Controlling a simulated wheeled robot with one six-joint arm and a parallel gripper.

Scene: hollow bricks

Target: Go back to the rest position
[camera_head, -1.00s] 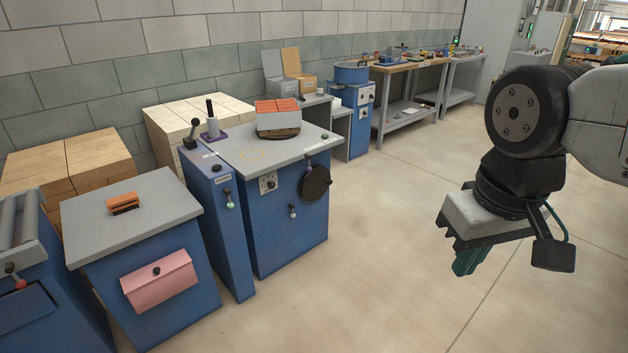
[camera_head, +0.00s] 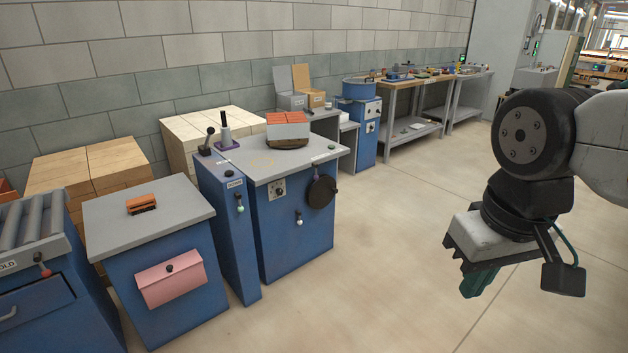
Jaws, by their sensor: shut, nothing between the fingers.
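My gripper (camera_head: 478,283) hangs from my arm at the right of the head view, pointing down over open floor. Its green fingers are shut with nothing between them. It is well apart from the benches and machines at the left. Part of the fingers is hidden behind the gripper's pale body.
At the left stand a roller stand (camera_head: 28,232), a blue cabinet with an orange-brown block (camera_head: 142,204) and pink flap (camera_head: 169,280), and a blue machine (camera_head: 292,228) bearing red bricks (camera_head: 286,119). Workbenches (camera_head: 415,95) line the wall. The floor (camera_head: 390,240) between is clear.

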